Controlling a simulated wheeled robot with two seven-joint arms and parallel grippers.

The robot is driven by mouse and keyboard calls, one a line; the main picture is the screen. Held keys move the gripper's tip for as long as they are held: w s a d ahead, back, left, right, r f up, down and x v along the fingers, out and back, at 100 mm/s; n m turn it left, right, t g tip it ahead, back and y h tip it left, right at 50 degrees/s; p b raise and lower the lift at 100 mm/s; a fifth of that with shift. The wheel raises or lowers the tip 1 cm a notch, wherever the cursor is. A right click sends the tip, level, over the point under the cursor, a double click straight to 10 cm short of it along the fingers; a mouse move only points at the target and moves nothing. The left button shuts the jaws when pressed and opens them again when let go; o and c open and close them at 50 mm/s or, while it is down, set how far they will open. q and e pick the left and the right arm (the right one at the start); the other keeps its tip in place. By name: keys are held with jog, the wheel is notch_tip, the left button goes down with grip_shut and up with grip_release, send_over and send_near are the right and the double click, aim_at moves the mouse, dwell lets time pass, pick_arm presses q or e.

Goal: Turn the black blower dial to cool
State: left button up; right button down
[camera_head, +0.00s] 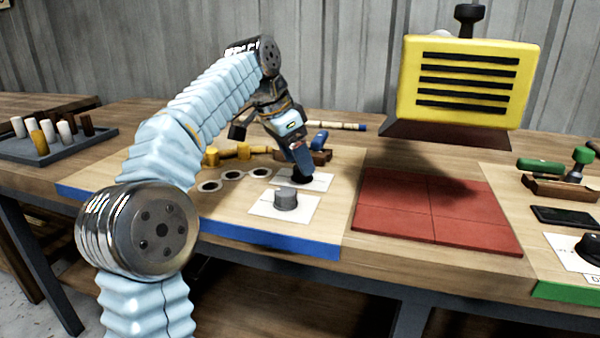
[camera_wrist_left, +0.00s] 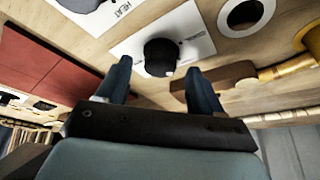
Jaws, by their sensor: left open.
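The black blower dial (camera_head: 303,179) sits on a white card on the left board. In the left wrist view the black dial (camera_wrist_left: 160,55) stands between and just beyond my fingertips, with a small light mark beside it on the card. My left gripper (camera_head: 302,168) points down over the dial and hides part of it in the head view. In the left wrist view my left gripper (camera_wrist_left: 158,68) is open, with one finger to each side of the dial; I cannot tell if they touch it. My right gripper is not in view.
A grey dial (camera_head: 285,199) on a card reading HEAT is close in front. A yellow vented box (camera_head: 465,50) hangs above red tiles (camera_head: 435,215). A wooden block (camera_head: 318,157) and yellow-handled tools (camera_head: 240,151) lie behind. Another black dial (camera_head: 590,248) is far right.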

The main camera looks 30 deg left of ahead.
pick_arm(q)
jog(key=shift+x, duration=1.1)
jog(key=c, duration=1.1)
jog(key=shift+o, duration=0.2)
jog(key=n+y, duration=0.1)
jog(key=n, duration=0.1)
jog(key=n+y+p, duration=0.1)
jog(key=n, duration=0.2)
jog(key=shift+d+r+n, duration=0.1)
jog(key=shift+d+n, duration=0.1)
jog(key=shift+n, duration=0.1)
jog(key=n+y+p, duration=0.1)
jog(key=n, duration=0.2)
jog(key=n+y+p, duration=0.1)
jog(key=n, duration=0.2)
jog(key=shift+d+y, duration=0.1)
jog(key=shift+y, duration=0.2)
jog(key=shift+n, duration=0.3)
